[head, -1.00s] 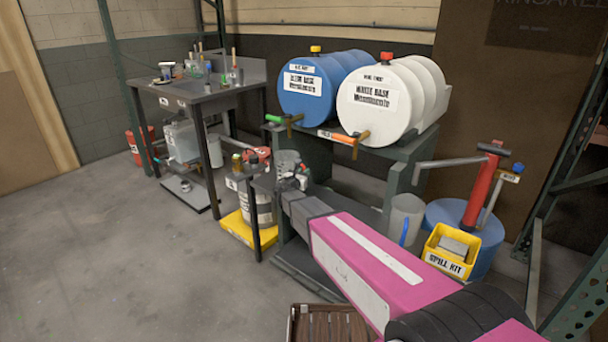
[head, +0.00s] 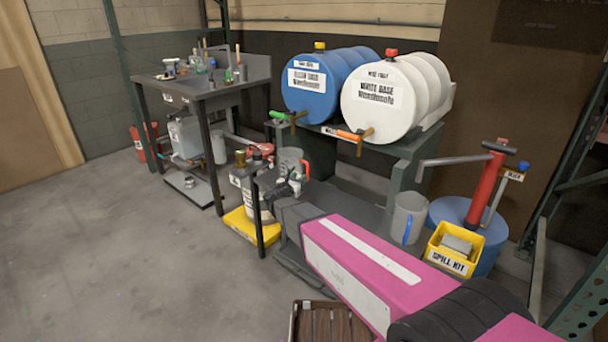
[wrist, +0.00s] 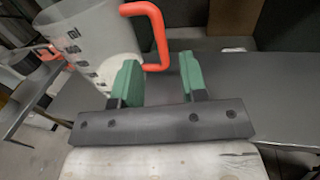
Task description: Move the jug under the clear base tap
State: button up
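A translucent grey jug with a red handle (head: 291,162) stands behind my gripper in the head view; in the wrist view the jug (wrist: 95,45) is upper left, its red handle facing my gripper. My gripper (wrist: 158,68) is open, with its green fingers apart. The handle's lower end appears between the fingertips, but I cannot tell whether they touch it. In the head view my gripper (head: 292,186) is small and dark.
The white base drum (head: 382,103) has an orange-handled tap (head: 355,136). Another jug with a blue handle (head: 407,217) stands to the right, near a yellow spill kit bin (head: 449,248). Drum stand legs (head: 403,178) rise beside the low shelf. Open floor lies at left.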

jog(key=shift+v, duration=1.9)
dwell(0.8)
